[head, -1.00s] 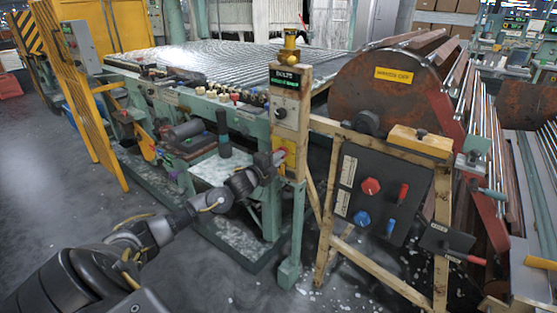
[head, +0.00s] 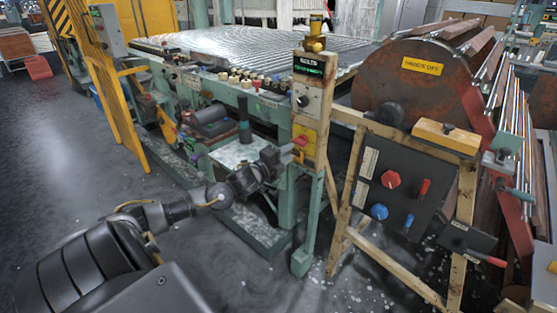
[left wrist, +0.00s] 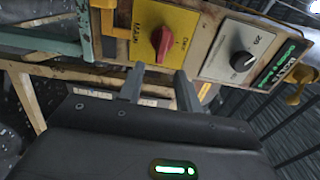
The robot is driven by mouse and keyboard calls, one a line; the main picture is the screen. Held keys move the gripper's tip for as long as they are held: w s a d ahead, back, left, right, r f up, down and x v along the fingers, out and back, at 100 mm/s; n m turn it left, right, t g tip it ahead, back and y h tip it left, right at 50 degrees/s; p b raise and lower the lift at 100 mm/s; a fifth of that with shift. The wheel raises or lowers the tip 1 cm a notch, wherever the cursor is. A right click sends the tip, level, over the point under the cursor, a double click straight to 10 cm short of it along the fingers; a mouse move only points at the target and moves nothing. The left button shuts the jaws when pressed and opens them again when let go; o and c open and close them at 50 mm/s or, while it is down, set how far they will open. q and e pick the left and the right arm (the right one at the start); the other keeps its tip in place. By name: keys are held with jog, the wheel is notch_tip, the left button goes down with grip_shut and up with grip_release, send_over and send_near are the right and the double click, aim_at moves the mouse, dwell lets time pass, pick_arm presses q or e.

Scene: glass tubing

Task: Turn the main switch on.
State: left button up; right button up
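The main switch is a red rotary handle (left wrist: 163,43) on a yellow plate (left wrist: 183,24) lettered MAIN. In the head view the red handle (head: 300,141) shows on its plate (head: 309,131), low on the wooden post's control panel. My left gripper (left wrist: 160,70) is open, its two fingers apart on either side of the line to the handle. The fingertips are close below the handle; whether they touch it I cannot tell. In the head view my left gripper (head: 284,156) is just left of and below the switch. My right gripper is not in view.
A black panel (head: 400,188) with red and blue knobs stands to the right, before a rusty drum (head: 385,80). Open floor (head: 60,150) lies left.

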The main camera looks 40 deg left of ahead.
pick_arm(q)
jog(key=s, duration=0.5)
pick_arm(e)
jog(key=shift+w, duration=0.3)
